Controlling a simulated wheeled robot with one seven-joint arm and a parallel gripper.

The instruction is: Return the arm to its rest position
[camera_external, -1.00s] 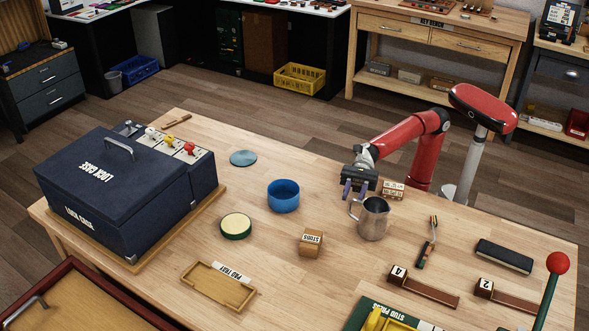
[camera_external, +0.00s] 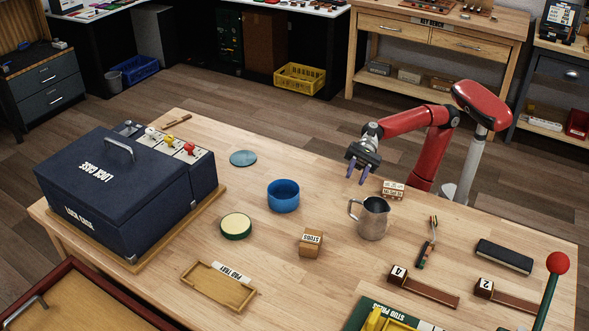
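My red arm (camera_external: 412,122) reaches over the far right edge of the wooden table (camera_external: 330,185). My gripper (camera_external: 356,178) hangs above the table, just behind and above the metal pitcher (camera_external: 373,219). Its two fingers point down and are spread apart, with nothing visible between them. It appears clear of the pitcher and of the small lettered block (camera_external: 393,190) to its right.
A blue bowl (camera_external: 283,196), a round green-rimmed lid (camera_external: 236,226) and a block marked STUDS (camera_external: 311,243) stand left of the pitcher. The dark lock case (camera_external: 115,190) fills the table's left end. A brush (camera_external: 428,243) lies right of the pitcher.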

